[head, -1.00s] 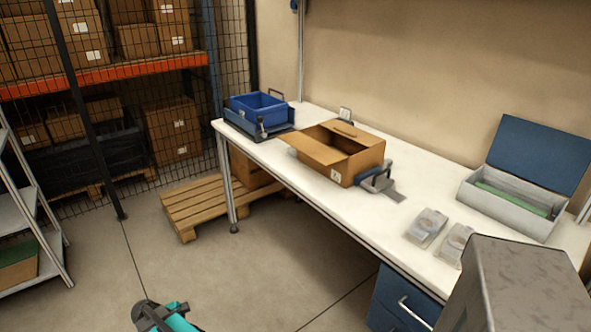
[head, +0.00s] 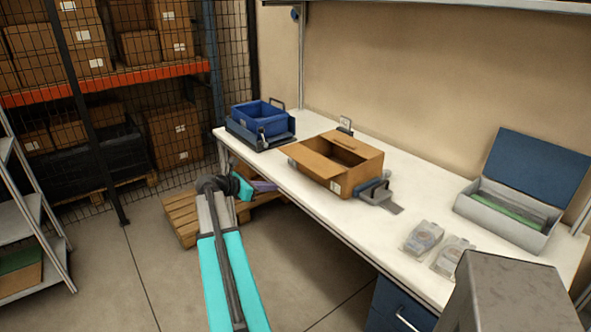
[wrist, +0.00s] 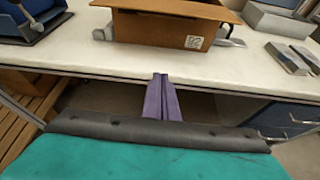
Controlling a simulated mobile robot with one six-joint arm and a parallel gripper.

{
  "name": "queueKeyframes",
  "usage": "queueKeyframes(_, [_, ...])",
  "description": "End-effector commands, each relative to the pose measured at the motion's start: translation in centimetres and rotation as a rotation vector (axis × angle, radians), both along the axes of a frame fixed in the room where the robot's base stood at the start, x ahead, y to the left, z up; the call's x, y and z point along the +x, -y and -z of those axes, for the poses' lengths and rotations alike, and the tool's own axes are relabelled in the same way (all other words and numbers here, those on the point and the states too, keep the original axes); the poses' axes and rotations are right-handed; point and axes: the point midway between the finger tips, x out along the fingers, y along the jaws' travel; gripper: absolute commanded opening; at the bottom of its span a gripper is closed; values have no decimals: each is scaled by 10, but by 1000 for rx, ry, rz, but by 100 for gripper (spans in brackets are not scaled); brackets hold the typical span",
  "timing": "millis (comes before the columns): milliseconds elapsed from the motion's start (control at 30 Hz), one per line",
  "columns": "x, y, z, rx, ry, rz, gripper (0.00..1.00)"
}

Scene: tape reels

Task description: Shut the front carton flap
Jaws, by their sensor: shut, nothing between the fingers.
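The open brown carton (head: 365,158) stands on the white bench. Its front flap (head: 314,161) is folded outward and sticks out over the carton's front side. In the wrist view the flap (wrist: 185,8) shows at the top edge, partly cut off, above the carton's front wall (wrist: 150,31) with its white label. My gripper (head: 274,186) has purple fingers and is at the bench's front edge, left of and apart from the carton. In the wrist view my gripper (wrist: 160,77) is shut and empty, its tips pointing toward the carton.
A blue bin (head: 259,116) stands on the bench's left end. A clamp-like tool (head: 374,190) is right beside the carton. Packaged items (head: 423,238) and a grey box with a raised blue lid (head: 512,213) lie further right. The bench's front edge (wrist: 215,87) lies before the carton.

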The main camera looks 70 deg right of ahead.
Motion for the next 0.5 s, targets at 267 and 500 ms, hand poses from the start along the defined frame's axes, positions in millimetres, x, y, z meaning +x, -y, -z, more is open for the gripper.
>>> queueKeyframes(267, [-18, 17, -30, -17, -57, 9, 0])
queueKeyframes(500, [-18, 17, -29, -16, -55, 9, 0])
